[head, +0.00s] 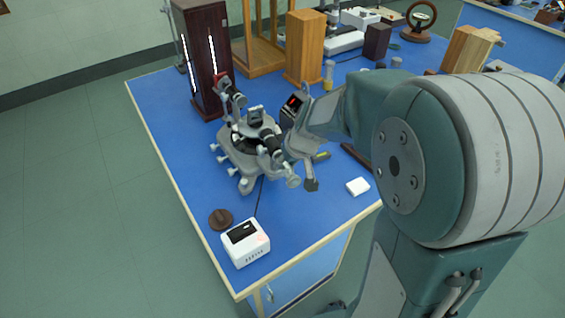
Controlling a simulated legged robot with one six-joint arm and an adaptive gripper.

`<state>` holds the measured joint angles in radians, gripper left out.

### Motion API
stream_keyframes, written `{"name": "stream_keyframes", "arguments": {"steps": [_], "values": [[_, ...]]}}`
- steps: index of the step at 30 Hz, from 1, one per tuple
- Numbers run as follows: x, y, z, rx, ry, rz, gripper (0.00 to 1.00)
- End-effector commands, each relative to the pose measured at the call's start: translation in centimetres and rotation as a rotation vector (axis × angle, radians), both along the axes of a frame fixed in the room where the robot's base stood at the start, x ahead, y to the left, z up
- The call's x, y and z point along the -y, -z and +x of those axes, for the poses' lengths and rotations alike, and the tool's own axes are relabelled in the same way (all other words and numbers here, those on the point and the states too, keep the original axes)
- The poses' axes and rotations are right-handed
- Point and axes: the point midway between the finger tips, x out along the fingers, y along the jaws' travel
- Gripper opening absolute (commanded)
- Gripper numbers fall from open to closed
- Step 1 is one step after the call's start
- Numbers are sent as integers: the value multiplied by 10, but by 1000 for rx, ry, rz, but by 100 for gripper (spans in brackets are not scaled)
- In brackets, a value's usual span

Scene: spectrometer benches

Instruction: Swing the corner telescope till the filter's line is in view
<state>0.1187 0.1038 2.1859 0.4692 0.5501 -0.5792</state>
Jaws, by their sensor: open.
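A grey spectrometer (240,158) with several levelling knobs stands on the blue bench near its left edge. A dark collimator tube (233,94) points back toward a tall dark wooden box. A small dark holder (255,115) sits on the central table; I cannot tell whether it carries the filter. The black telescope tube (270,138) is on the near right side of the instrument. My gripper (302,182) is open, pointing down just right of the telescope. I cannot tell whether it touches the tube. My arm hides part of the bench behind it.
The dark wooden box (203,55) shows bright vertical slits. A white box (245,243), brown disc (221,219) and white block (357,187) lie at the front. Wooden blocks (306,47) stand at the back. The left front is mostly clear.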

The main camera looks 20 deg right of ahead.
Motion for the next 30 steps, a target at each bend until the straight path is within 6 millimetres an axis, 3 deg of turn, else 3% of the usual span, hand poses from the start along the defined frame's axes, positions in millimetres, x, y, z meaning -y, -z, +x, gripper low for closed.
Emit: {"name": "stream_keyframes", "arguments": {"steps": [14, 30], "values": [[-4, -5, -1, 2, 1, -5, 70], [20, -95, -36, 5, 4, -1, 70]]}}
